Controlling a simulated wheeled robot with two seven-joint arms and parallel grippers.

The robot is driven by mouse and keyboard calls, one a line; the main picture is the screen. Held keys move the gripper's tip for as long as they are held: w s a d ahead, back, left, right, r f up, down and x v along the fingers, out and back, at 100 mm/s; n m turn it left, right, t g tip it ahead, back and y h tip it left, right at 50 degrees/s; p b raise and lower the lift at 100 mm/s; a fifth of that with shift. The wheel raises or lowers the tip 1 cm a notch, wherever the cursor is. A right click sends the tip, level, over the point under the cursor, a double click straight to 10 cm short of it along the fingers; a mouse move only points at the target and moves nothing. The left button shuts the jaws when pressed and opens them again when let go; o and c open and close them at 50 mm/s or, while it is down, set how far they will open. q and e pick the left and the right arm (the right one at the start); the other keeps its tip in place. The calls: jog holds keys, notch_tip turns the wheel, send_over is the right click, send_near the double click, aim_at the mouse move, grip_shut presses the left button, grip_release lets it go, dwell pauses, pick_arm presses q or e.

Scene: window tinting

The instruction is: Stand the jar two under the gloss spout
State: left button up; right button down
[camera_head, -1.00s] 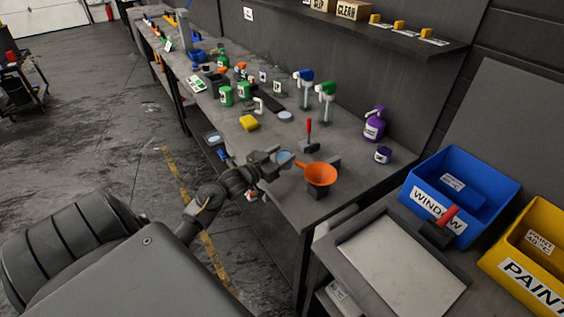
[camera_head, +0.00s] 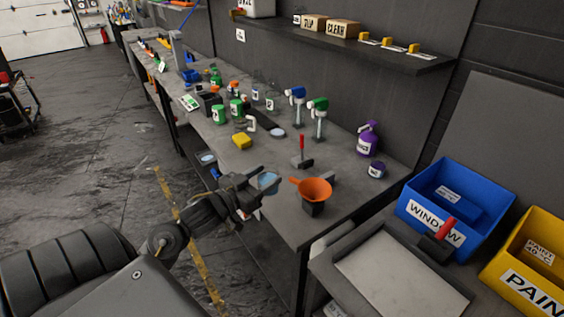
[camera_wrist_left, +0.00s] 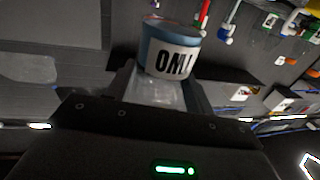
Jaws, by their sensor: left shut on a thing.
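My left gripper (camera_head: 252,189) is shut on a small jar (camera_head: 268,182) with a bluish top band, held beside the bench's front edge. In the left wrist view the jar (camera_wrist_left: 172,50) has a white label that reads as an upside-down "TWO". Two pump dispensers stand toward the back of the bench, one with a blue head (camera_head: 296,92) and one with a green head (camera_head: 318,104). I cannot read which of them is gloss. My right gripper is not in view.
An orange funnel (camera_head: 315,189) on a dark stand is just right of the jar. A red-handled tool (camera_head: 302,152), a yellow sponge (camera_head: 242,141), green-labelled jars (camera_head: 219,114) and a purple bottle (camera_head: 367,140) stand on the bench. Blue (camera_head: 420,232) and yellow bins are at the right.

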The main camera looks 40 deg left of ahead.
pick_arm(q)
jog(key=s+d+f+m+g+h, duration=0.1)
jog(key=d+m+h, duration=0.15)
jog(key=d, duration=0.65)
jog(key=s+d+f+m+g+h, duration=0.15)
jog(key=d+h, duration=0.25)
jog(key=d, duration=0.4)
jog(key=shift+w+d+r+n+t+y, duration=0.1)
jog(key=shift+w+r+n+t+y, duration=0.4)
jog(key=shift+n+y, duration=0.65)
jog(key=shift+w+a+r+n+t+y, duration=0.1)
jog(key=shift+w+r+n+t+y, duration=0.45)
jog(key=shift+y, duration=1.05)
jog(key=shift+w+d+r+n+t+y, duration=0.15)
jog(key=shift+w+r+n+y, duration=0.25)
jog(key=shift+w+n+y, duration=0.75)
jog(key=shift+s+m+y, duration=0.25)
jog(key=shift+s, duration=0.2)
